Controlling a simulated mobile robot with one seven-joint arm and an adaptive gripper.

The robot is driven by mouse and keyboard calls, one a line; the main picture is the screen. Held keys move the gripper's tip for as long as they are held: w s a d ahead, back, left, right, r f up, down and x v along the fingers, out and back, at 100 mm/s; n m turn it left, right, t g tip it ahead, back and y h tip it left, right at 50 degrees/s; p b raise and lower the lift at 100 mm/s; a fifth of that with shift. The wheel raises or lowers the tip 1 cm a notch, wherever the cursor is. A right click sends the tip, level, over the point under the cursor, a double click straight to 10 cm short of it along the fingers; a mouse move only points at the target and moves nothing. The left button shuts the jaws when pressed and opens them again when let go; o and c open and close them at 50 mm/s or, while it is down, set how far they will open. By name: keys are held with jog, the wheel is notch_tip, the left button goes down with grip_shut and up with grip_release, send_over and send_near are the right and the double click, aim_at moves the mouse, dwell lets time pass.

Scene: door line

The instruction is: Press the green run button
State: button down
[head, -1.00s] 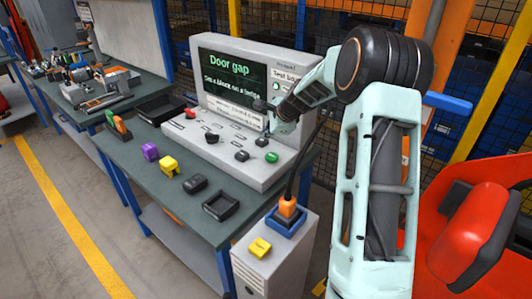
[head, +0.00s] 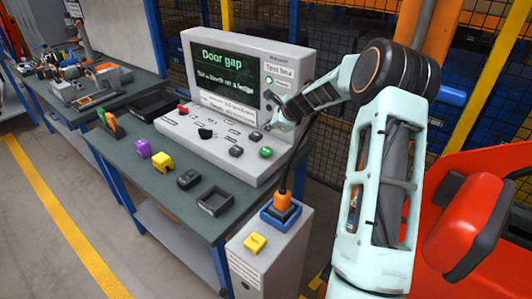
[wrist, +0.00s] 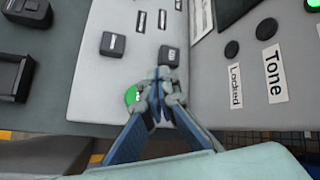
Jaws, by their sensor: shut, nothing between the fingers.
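The green run button (head: 266,152) is a round button at the lower right of the console's sloped control panel (head: 180,137). In the wrist view the green button (wrist: 131,95) shows at the left of my fingers, partly covered by them. My gripper (head: 275,124) is shut and empty, above the panel and a little behind the green button in the head view. In the wrist view my fingertips (wrist: 157,84) point toward a dark square key (wrist: 168,56) beside the green button. I cannot tell whether they touch the panel.
The console screen (head: 225,78) stands upright behind the panel. A black knob (head: 205,133) and several dark keys share the panel.

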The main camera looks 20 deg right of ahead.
aim_at(267, 151)
jog(key=shift+f+b, duration=2.4)
jog(key=shift+f, duration=1.2)
jog(key=shift+f+b, duration=0.45)
jog(key=shift+b, duration=0.05)
jog(key=shift+f+b, duration=0.45)
jog(key=shift+f, duration=0.05)
jog(key=shift+r, duration=0.1)
jog(key=shift+r+p, duration=0.6)
jog(key=shift+r, duration=0.2)
jog(key=shift+r+p, duration=1.8)
jog(key=shift+r, duration=0.75)
